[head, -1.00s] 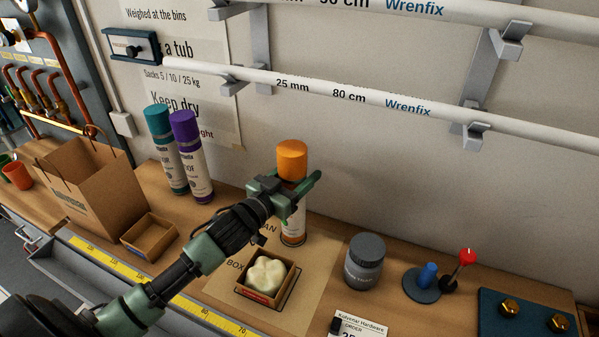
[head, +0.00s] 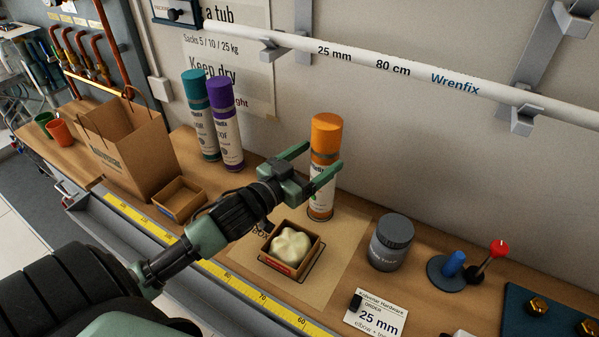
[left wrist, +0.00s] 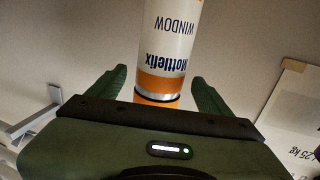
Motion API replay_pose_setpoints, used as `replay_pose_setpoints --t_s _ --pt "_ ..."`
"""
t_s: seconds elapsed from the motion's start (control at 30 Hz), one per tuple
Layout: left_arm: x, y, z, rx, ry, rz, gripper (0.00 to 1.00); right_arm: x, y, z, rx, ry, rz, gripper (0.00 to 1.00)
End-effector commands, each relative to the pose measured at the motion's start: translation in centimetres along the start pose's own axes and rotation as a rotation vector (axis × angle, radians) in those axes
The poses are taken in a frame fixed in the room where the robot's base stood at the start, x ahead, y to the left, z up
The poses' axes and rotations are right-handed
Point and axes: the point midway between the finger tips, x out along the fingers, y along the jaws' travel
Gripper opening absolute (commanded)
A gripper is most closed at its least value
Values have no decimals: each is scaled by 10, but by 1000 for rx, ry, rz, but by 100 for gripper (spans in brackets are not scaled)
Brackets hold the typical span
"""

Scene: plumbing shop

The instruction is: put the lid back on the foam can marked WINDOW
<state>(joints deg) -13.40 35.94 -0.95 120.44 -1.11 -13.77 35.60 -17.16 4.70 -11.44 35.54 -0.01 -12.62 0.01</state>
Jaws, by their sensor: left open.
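The foam can marked WINDOW (head: 321,184) stands upright on the brown mat. The word WINDOW shows upside down on it in the left wrist view (left wrist: 172,40). The orange lid (head: 326,130) sits on top of the can and looks straight; whether it is fully seated I cannot tell. My left gripper (head: 322,156) is open, its fingers pointing at the upper can, just below the lid. In the left wrist view the can shows between the spread fingers (left wrist: 159,76), with gaps on both sides. Most of the lid is hidden there behind the gripper body.
A small box of cream foam (head: 291,246) sits in front of the can. Teal (head: 201,118) and purple (head: 225,130) cans stand left of it. A grey tub (head: 391,243) is at right. A white pipe (head: 350,57) runs along the wall above.

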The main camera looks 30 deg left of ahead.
Motion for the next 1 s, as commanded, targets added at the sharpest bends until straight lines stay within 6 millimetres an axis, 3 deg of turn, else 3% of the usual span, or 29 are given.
replay_pose_setpoints --t_s 0.2,0.4,1.0 --pt "-39 0 3 0 -3 0 80 10 0 1 0 0 0 85" --pt "-57 0 1 -1 0 0 80 13 -1 1 1 0 -1 85" --pt "-61 0 0 -1 1 0 80 13 -4 1 1 0 -4 85"
